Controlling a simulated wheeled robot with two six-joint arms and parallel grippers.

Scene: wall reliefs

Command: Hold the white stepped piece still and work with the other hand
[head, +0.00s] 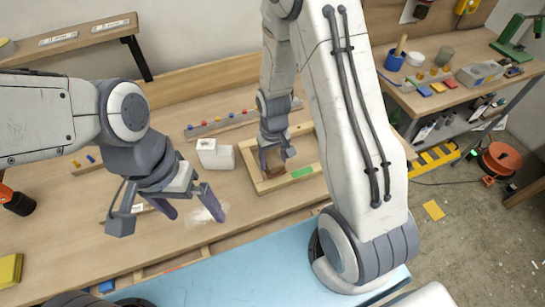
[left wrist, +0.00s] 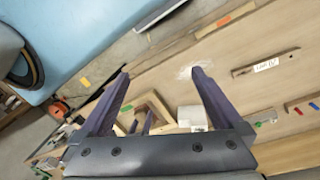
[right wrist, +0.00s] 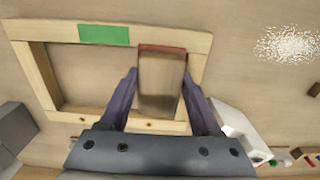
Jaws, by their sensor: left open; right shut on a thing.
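The white stepped piece (head: 215,155) stands on the wooden bench, just left of a wooden frame (head: 248,165). It also shows in the left wrist view (left wrist: 191,117) and at the right in the right wrist view (right wrist: 236,122). My right gripper (head: 275,160) is shut on a brown block (right wrist: 160,85) with a reddish end, over the frame's opening. Whether the block touches the bench is unclear. My left gripper (head: 188,212) is open and empty above the bench, in front of and left of the white piece, apart from it.
A green label (right wrist: 104,35) is on the frame. A rail with coloured knobs (head: 215,124) lies behind the white piece. A pale speckled patch (right wrist: 290,43) marks the bench. A yellow block (head: 10,270) lies at the left. A side bench (head: 440,100) holds parts.

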